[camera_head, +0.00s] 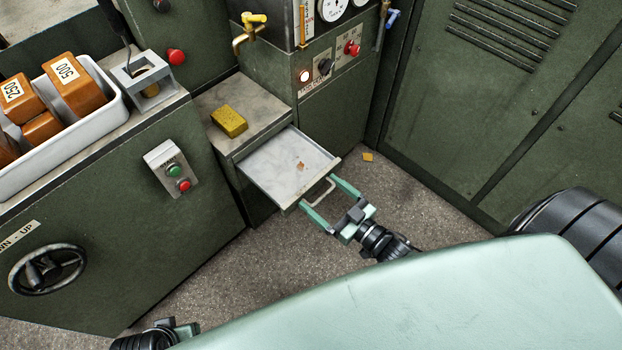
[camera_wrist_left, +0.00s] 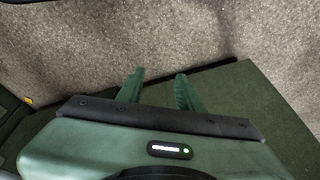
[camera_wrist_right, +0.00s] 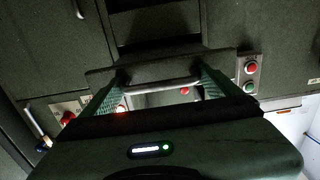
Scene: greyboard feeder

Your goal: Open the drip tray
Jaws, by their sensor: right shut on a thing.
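The drip tray (camera_head: 285,165) is a shallow pale metal drawer, standing well out from its cabinet, with a small orange scrap lying in it. Its bar handle (camera_head: 319,193) is at its front edge and also shows in the right wrist view (camera_wrist_right: 160,86). My right gripper (camera_head: 320,194) is shut on the handle lengthwise, one green finger at each end of the bar. My left gripper (camera_wrist_left: 158,88) is open and empty above the floor. Only part of the left wrist shows at the bottom left of the head view.
A yellow sponge-like block (camera_head: 229,121) lies on the cabinet top (camera_head: 245,95). A handwheel (camera_head: 47,269) and a button box (camera_head: 172,170) are on the left machine. A small orange piece (camera_head: 368,157) lies on the open floor (camera_head: 400,195).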

